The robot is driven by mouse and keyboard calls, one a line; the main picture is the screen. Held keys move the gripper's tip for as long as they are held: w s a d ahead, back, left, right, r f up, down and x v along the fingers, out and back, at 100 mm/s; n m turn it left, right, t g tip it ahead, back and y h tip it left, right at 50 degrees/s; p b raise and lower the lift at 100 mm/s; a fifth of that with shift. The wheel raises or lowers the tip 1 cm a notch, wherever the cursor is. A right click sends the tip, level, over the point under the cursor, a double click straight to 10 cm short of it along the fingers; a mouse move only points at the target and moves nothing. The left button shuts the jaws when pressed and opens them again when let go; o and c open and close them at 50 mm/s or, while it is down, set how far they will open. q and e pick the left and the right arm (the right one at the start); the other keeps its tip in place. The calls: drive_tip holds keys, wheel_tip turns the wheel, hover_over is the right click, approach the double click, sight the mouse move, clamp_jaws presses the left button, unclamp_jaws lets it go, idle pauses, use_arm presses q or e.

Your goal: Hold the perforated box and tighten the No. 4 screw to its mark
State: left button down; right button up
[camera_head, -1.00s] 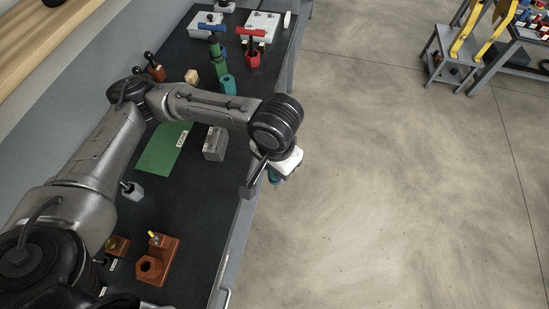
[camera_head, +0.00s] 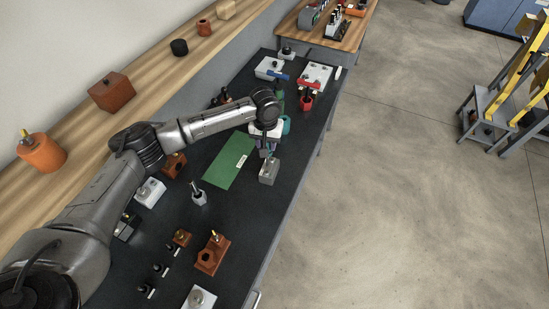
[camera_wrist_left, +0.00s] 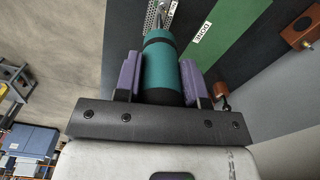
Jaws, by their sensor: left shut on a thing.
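My left gripper (camera_head: 264,146) is over the bench beside the green mat, just behind the grey box (camera_head: 269,171). In the left wrist view its purple fingers (camera_wrist_left: 161,78) are shut on the teal handle of a screwdriver (camera_wrist_left: 160,65). The screwdriver's metal shaft points at the perforated box (camera_wrist_left: 152,18), which is partly cut off at the top edge. My right gripper is not in view.
The green mat (camera_head: 229,161) bears a label, which reads DONE in the wrist view. Red and blue-handled tools (camera_head: 306,96) and a teal holder (camera_head: 286,125) stand beyond the gripper. A brown block with a hexagonal hole (camera_head: 211,256) sits nearer. Dark bench space lies between.

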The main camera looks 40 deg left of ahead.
use_arm(q)
drive_tip(key=shift+a+f+m, duration=0.2)
drive_tip(key=shift+a+m, duration=0.1)
drive_tip(key=shift+a, duration=0.5)
drive_tip(key=m, duration=0.1)
drive_tip(key=w+m, duration=0.1)
drive_tip(key=m, duration=0.1)
drive_tip(key=shift+f, duration=2.45)
